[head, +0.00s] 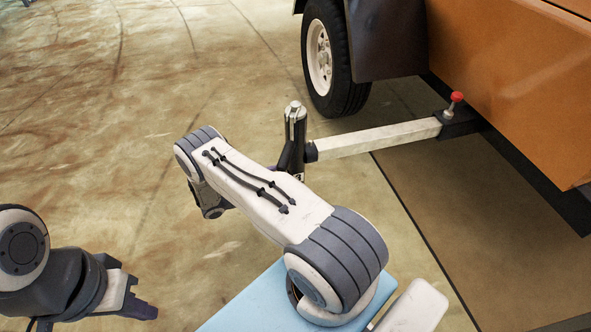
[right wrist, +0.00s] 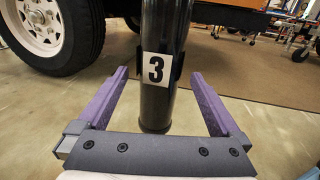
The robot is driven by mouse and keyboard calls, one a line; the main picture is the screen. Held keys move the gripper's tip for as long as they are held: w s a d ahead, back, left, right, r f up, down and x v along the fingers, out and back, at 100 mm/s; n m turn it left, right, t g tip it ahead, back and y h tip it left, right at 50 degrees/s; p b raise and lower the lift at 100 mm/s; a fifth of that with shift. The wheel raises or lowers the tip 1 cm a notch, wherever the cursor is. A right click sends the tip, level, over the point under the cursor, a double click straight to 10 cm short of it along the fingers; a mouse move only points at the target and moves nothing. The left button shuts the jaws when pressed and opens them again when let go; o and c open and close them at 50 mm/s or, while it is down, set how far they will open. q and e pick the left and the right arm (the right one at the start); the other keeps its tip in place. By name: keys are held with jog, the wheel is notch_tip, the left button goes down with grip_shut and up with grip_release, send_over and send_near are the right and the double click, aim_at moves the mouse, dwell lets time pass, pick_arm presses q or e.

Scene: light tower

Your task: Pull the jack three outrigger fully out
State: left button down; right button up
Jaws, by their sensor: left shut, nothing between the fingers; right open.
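The jack three outrigger is a white square beam (head: 375,138) reaching from a dark socket (head: 458,122) under the orange trailer to a black upright jack (head: 293,140). A red-knobbed pin (head: 456,98) stands at the socket. In the right wrist view, the jack's dark tube (right wrist: 157,105) bears a "3" label (right wrist: 156,68). My right gripper (right wrist: 158,74) is open, with one purple finger on each side of the tube and gaps showing; contact is not visible. My right arm mostly hides this gripper in the head view. My left gripper (head: 138,296) is shut and empty at lower left, far from the jack.
The orange trailer (head: 520,80) and its wheel (head: 330,58) stand just behind and right of the outrigger. The floor (head: 90,130) left of the jack is open. Carts and equipment show in the right wrist view's background.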

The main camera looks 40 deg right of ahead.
jog(key=shift+v, duration=1.65)
